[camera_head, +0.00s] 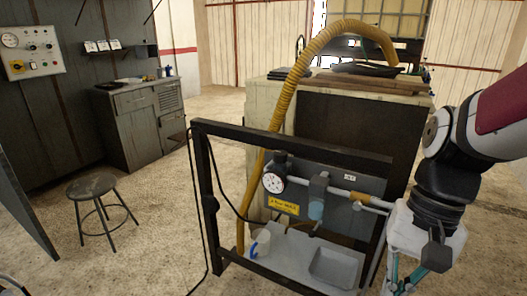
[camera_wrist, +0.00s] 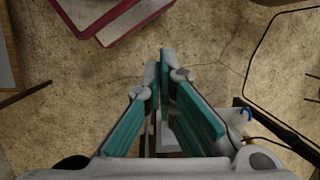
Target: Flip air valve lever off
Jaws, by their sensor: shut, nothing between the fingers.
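The air line (camera_head: 335,190) runs across a grey panel in the black rack frame (camera_head: 290,138), with a round gauge (camera_head: 274,182) at its left end. A small yellow-orange piece that looks like the valve lever (camera_head: 366,198) lies roughly along the pipe at the right; its exact angle is too small to tell. My gripper (camera_head: 391,283) points down to the right of the rack, apart from the lever. In the wrist view its teal fingers (camera_wrist: 166,62) come together with nothing between them. The lever cannot be made out in the wrist view.
The rack's right post stands between the panel and my gripper. A yellow hose (camera_head: 283,100) arches behind. A stool (camera_head: 92,187) stands left, with open floor between.

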